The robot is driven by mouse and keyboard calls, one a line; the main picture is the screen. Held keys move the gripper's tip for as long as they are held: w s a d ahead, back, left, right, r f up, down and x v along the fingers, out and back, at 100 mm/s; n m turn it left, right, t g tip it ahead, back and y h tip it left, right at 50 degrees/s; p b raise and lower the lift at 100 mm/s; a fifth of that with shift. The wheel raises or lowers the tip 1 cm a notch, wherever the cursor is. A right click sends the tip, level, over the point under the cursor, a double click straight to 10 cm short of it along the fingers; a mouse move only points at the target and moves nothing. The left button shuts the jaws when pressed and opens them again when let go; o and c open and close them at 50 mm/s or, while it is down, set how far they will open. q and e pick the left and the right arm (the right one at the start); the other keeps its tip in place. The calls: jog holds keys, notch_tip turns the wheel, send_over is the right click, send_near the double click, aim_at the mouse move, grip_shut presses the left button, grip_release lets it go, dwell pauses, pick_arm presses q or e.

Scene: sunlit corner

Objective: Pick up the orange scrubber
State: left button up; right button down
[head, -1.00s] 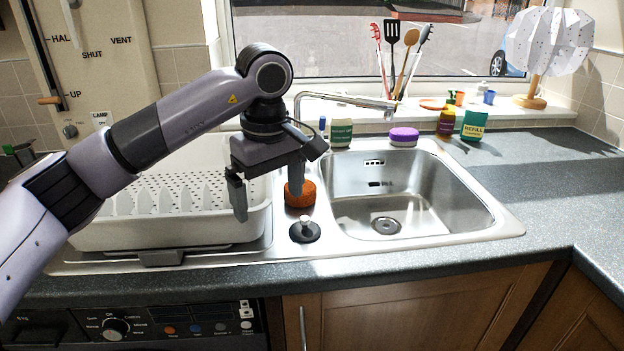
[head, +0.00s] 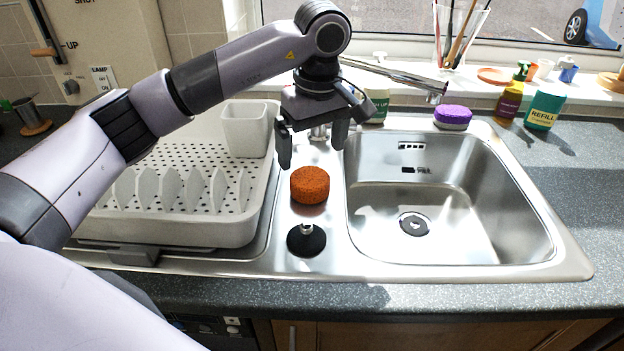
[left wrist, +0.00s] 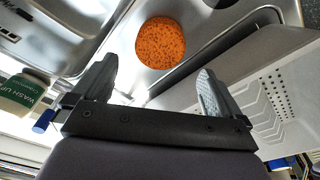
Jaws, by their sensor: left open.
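The orange scrubber (head: 309,185) is a short round sponge-like disc. It sits on the steel strip between the dish rack and the sink bowl. My left gripper (head: 312,158) is open and empty, with its fingers pointing down, above and behind the scrubber in the head view. In the left wrist view the scrubber (left wrist: 160,43) shows whole, ahead of the two spread fingers (left wrist: 155,85) and apart from them. My right gripper is not in view.
A black sink plug (head: 306,241) lies just in front of the scrubber. The white dish rack (head: 190,232) stands close on the left, the sink bowl (head: 480,215) on the right. The tap (head: 390,75), a purple scrubber (head: 453,117) and several bottles are behind.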

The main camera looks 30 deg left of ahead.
pick_arm(q)
notch_tip(320, 180, down, 3)
jog(key=shift+w+a+r, duration=0.1)
jog(key=shift+a, duration=0.05)
jog(key=shift+w+a+f+p, duration=0.1)
jog(key=shift+f+p, duration=0.25)
jog(key=shift+f, duration=0.95)
jog(key=shift+w+a+f+p, duration=0.1)
jog(key=shift+f+p, duration=0.25)
jog(key=shift+f, duration=0.9)
jog(key=c, duration=1)
jog(key=shift+r, duration=0.1)
notch_tip(320, 180, up, 11)
jog(key=b, duration=0.1)
notch_tip(320, 180, up, 9)
jog(key=p, duration=0.1)
send_over(310, 177)
